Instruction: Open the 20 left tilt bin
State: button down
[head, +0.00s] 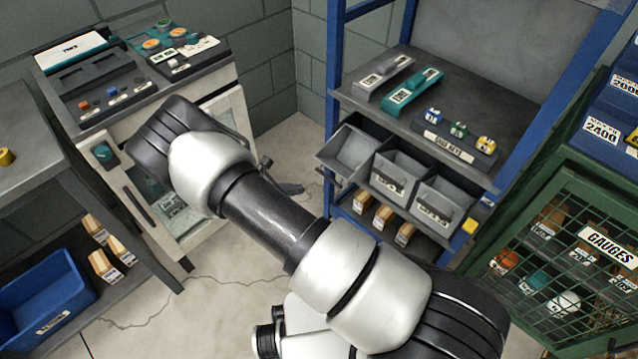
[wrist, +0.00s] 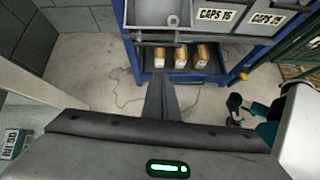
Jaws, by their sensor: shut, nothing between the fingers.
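Three grey tilt bins sit in a row in the blue rack. The left bin (head: 346,150) is tipped forward further than its neighbours, with its interior showing and its front face turned down out of sight. In the wrist view the left bin (wrist: 150,14) is at the top, with a bar along its front edge and a small pale cylinder in it. The middle bin (head: 402,163) and right bin (head: 447,193) show front labels, reading CAPS in the wrist view. No 20 is legible. My gripper (wrist: 163,76) is shut and empty, below and in front of the left bin, apart from it.
Cartons (head: 383,218) stand on the shelf under the bins. Gauge blocks and a small set lie on the rack's top shelf (head: 453,88). A green mesh cabinet (head: 548,205) is right, a control cabinet (head: 222,105) left. The floor (head: 215,290) between is clear.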

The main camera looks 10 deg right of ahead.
jog(key=w+d+f+n+b, duration=0.2)
jog(key=w+d+f+b, duration=0.15)
jog(key=d+f, duration=0.45)
jog(key=w, duration=0.1)
jog(key=w+r, duration=0.1)
jog(key=shift+w+d+t+p, duration=0.25)
jog(key=shift+w+t+p, duration=0.05)
jog(key=shift+w, duration=0.05)
jog(key=shift+r, duration=0.1)
jog(key=shift+w+d+r+p, duration=0.2)
jog(key=shift+d+r, duration=0.05)
jog(key=shift+r, duration=0.4)
jog(key=shift+w+d+r+p, duration=0.15)
jog(key=shift+d+r, duration=0.1)
jog(key=shift+r, duration=0.35)
